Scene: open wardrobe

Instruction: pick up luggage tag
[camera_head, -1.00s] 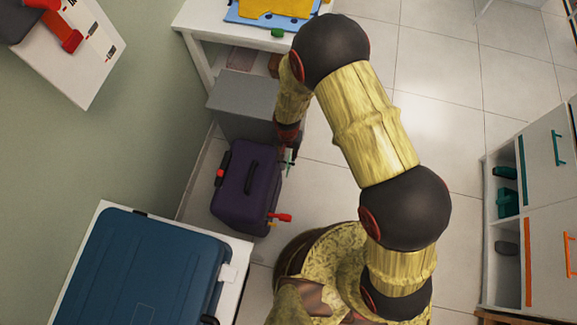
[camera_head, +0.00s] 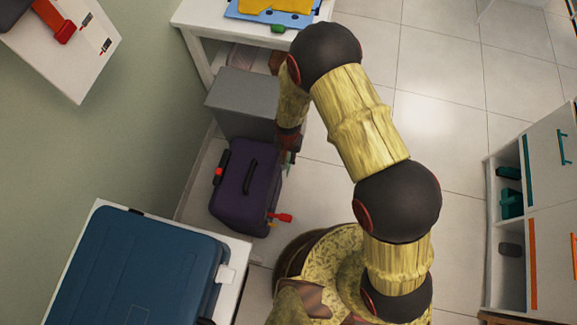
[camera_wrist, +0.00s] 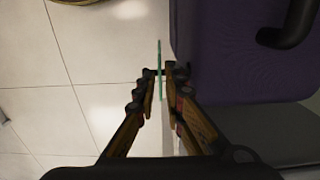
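A thin green piece, seen edge-on in the wrist view (camera_wrist: 160,78), stands beside the purple suitcase (camera_wrist: 240,55); it looks like the luggage tag. In the head view the suitcase (camera_head: 245,187) stands on the floor, and a small green bit (camera_head: 290,158) shows at its right side. My gripper (camera_wrist: 159,73) has its fingertips close together, one on each side of the green piece. The dark fingertips hide whether they press on it. In the head view my gripper (camera_head: 288,150) is partly hidden and sits at the suitcase's upper right corner.
A red tag (camera_head: 282,217) sticks out from the suitcase's lower right. A grey box (camera_head: 240,95) stands just behind the suitcase. A blue suitcase (camera_head: 140,270) lies on a white surface at lower left. Open cabinets (camera_head: 535,200) stand at right; tiled floor (camera_head: 455,110) is clear between.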

